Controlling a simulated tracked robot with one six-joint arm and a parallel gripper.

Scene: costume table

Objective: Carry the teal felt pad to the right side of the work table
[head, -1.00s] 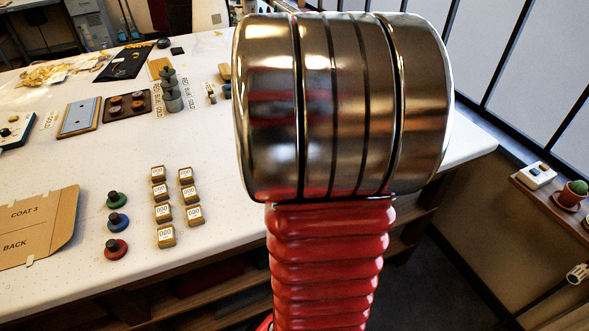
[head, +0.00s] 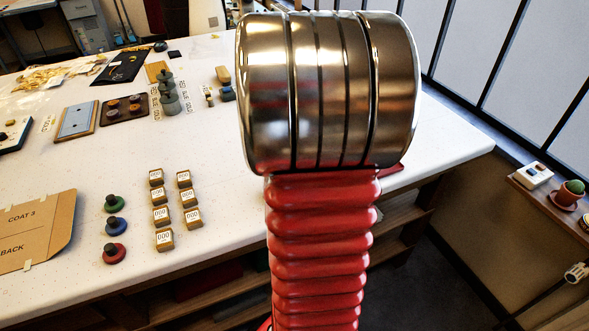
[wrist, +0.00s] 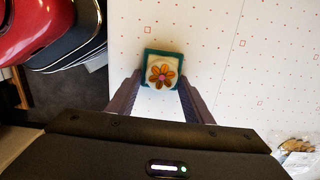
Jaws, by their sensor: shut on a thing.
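The teal felt pad (wrist: 162,53) shows in the wrist view as a small square with a teal edge. Inside the edge is a pale middle with an orange-brown flower and a pink centre. My gripper (wrist: 162,82) is shut on the pad, with one finger at each side of its near part. The white dotted work table (wrist: 240,85) lies beneath; I cannot tell whether the pad touches it. In the head view the work table (head: 100,140) shows too, but my own arm hides the gripper and the pad.
Several numbered blocks (head: 161,215) and round-knobbed discs (head: 116,225) stand at the front left of the table. The table's right part (head: 440,135) looks bare where visible.

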